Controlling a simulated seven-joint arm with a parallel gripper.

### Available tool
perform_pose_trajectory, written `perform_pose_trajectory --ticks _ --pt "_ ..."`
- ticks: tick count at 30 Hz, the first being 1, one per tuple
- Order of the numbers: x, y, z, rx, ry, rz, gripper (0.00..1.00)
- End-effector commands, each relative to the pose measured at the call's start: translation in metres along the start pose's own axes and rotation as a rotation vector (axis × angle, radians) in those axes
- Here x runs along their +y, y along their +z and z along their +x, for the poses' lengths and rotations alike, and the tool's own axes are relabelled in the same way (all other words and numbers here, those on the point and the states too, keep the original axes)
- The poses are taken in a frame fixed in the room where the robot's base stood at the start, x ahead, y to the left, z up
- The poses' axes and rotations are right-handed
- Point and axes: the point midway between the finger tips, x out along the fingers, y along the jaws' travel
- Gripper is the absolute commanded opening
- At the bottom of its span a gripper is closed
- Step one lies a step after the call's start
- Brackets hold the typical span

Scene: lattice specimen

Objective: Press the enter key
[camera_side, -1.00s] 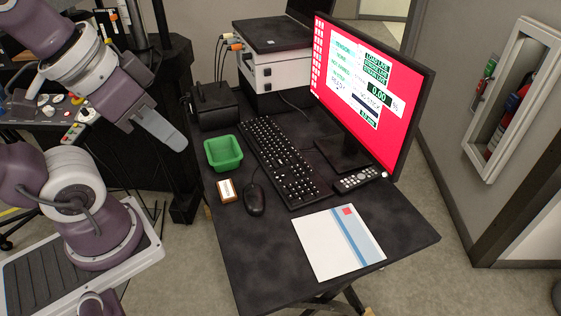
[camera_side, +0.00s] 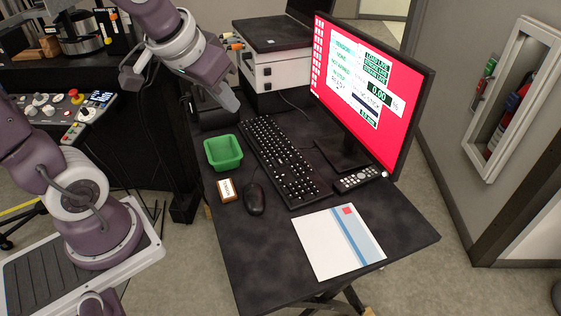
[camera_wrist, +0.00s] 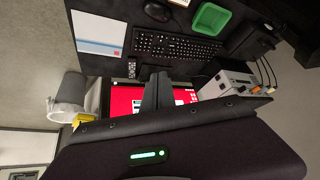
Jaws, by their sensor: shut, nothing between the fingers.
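The black keyboard (camera_side: 280,162) lies on the dark table between the green bin and the monitor. It also shows in the wrist view (camera_wrist: 178,46). The enter key is too small to pick out. My gripper (camera_side: 230,104) is shut and empty, in the air above the far left part of the table, beyond the green bin and up and left of the keyboard's far end. In the wrist view its fingers (camera_wrist: 157,88) show as a dark shape in front of the monitor. The monitor (camera_side: 365,90) has a red screen with a white panel, and its small text is hard to read.
A green bin (camera_side: 223,153), a small labelled block (camera_side: 227,190) and a black mouse (camera_side: 255,199) lie left of the keyboard. A remote (camera_side: 357,180) lies near the monitor's foot. A white booklet (camera_side: 330,243) lies at the front. A white box (camera_side: 268,72) stands behind.

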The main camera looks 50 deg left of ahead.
Motion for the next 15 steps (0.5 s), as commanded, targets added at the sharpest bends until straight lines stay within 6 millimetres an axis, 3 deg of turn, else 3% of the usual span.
perform_pose_trajectory --ticks 3,7,15 --pt "-0.012 -0.034 0.048 0.010 -0.017 -0.059 0.00" --pt "-0.024 -0.062 0.105 0.033 0.000 -0.133 0.00" --pt "-0.047 -0.087 0.231 0.090 0.134 -0.361 0.00"
